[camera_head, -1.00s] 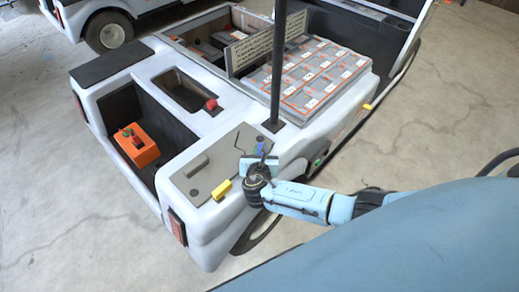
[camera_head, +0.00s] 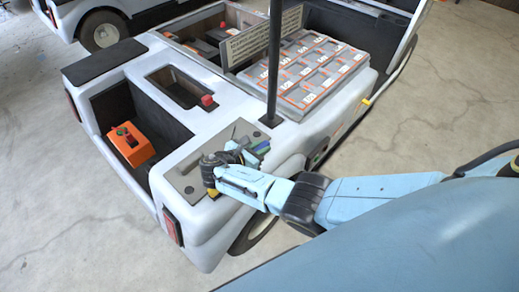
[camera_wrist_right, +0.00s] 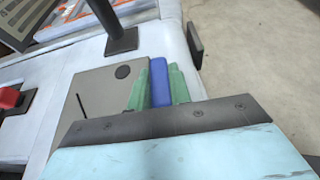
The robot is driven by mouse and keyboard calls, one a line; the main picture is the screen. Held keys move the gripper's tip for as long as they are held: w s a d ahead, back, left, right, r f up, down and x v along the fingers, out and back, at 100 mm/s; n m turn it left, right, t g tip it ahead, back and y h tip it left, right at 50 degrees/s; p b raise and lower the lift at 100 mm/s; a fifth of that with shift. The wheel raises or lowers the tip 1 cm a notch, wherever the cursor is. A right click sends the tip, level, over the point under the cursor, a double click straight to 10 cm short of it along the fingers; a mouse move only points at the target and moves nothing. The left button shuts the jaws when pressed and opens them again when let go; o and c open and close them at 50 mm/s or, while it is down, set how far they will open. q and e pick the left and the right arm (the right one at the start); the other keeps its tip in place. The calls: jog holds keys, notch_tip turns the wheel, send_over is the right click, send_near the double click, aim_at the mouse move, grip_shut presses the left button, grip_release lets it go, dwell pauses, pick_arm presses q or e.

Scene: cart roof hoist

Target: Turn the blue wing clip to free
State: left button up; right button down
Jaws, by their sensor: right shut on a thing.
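The blue wing clip (camera_wrist_right: 160,85) stands on the grey plate (camera_wrist_right: 98,92) at the cart's near corner. My right gripper (camera_head: 258,149) is shut on it, with one green finger on each side of the blue piece in the right wrist view. In the head view the wrist covers part of the plate and most of the clip, so the clip's exact angle is hard to tell there. My left gripper is not in view.
A dark upright post (camera_head: 274,65) rises just behind the plate. A yellow piece (camera_head: 212,193) shows partly under my wrist. An orange box (camera_head: 133,145) with a red switch sits in the left bay. Battery blocks (camera_head: 315,72) fill the rear bay.

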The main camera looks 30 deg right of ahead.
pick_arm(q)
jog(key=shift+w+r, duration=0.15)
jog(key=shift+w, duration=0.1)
pick_arm(e)
jog(key=shift+d, duration=0.1)
jog(key=c, duration=1.3)
grip_release()
jog(key=shift+a+r, duration=0.1)
jog(key=shift+a, duration=0.2)
jog(key=p+v, duration=0.2)
jog(key=v, duration=0.9)
jog(key=shift+a+r+p, duration=0.15)
jog(key=shift+a+p, duration=0.25)
jog(key=shift+s+a+r, duration=0.2)
jog(key=shift+a, duration=0.25)
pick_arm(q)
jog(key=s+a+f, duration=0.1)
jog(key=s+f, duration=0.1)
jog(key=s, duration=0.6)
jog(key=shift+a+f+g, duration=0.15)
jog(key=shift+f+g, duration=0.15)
